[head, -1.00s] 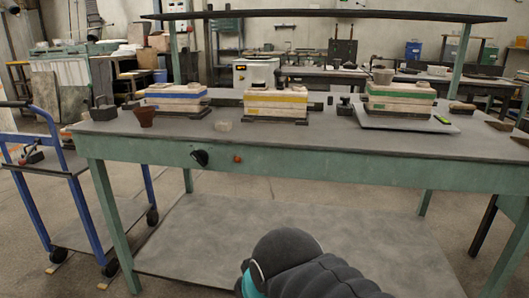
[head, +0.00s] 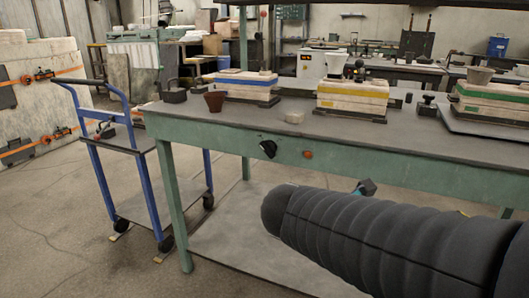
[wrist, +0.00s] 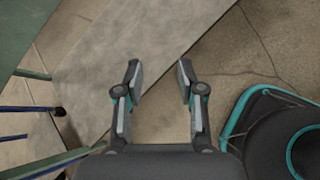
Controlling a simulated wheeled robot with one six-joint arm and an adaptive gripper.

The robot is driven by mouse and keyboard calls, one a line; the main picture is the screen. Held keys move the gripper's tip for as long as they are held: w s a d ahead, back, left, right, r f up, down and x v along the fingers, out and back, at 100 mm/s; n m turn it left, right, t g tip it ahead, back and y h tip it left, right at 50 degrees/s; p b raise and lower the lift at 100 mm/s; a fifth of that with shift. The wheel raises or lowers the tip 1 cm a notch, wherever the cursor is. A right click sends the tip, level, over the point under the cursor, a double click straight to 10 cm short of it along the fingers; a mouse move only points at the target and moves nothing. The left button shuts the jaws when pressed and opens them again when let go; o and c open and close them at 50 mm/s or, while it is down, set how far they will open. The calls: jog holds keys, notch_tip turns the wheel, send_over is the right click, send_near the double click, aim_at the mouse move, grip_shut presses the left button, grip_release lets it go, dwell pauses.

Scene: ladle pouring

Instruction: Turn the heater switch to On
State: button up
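The heater switch (head: 268,149) is a black knob on the green front apron of the workbench, in the head view. A small orange-red button or light (head: 307,154) sits to its right. My gripper (wrist: 156,75) is open and empty in the wrist view, pointing down over the bench's lower shelf and the floor, with its two fingers spread apart. In the head view my dark arm crosses the lower right, below and right of the switch, and hides most of the gripper. The switch does not show in the wrist view.
The workbench (head: 340,130) holds layered mould boxes with blue, yellow and green bands, and a brown cup (head: 215,101). A blue-framed cart (head: 125,150) stands left of the bench. The floor (head: 70,230) in front of the cart is clear.

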jog(key=w+a+r+n+t, duration=0.35)
jog(key=w+a+n, duration=0.25)
jog(key=a+n, duration=0.2)
jog(key=n+t+y, duration=0.1)
jog(key=n+t, duration=0.6)
jog(key=n, duration=0.4)
send_near(264, 150)
jog(key=shift+g, duration=0.25)
jog(key=x, duration=0.9)
jog(key=shift+w+r, duration=0.2)
jog(key=shift+w, duration=0.05)
grip_shut()
